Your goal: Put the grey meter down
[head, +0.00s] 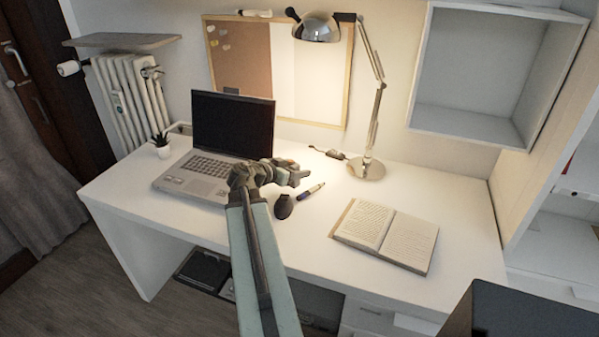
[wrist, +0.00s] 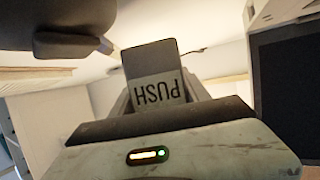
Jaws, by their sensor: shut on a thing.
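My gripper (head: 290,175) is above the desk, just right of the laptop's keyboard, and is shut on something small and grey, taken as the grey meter. In the head view the held thing blends with the dark fingers, and its outline cannot be told. In the wrist view a grey panel marked "PUSH" (wrist: 153,75) stands between paler side pieces. I cannot tell whether it belongs to the meter or to my gripper. The white desk (head: 300,238) lies below; the gap to it cannot be judged.
A dark rounded object (head: 284,207) and a pen (head: 311,191) lie close by. The open laptop (head: 232,125) is to the left, an open book (head: 386,236) to the right, a lamp (head: 366,168) behind. The desk in front of the book is clear.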

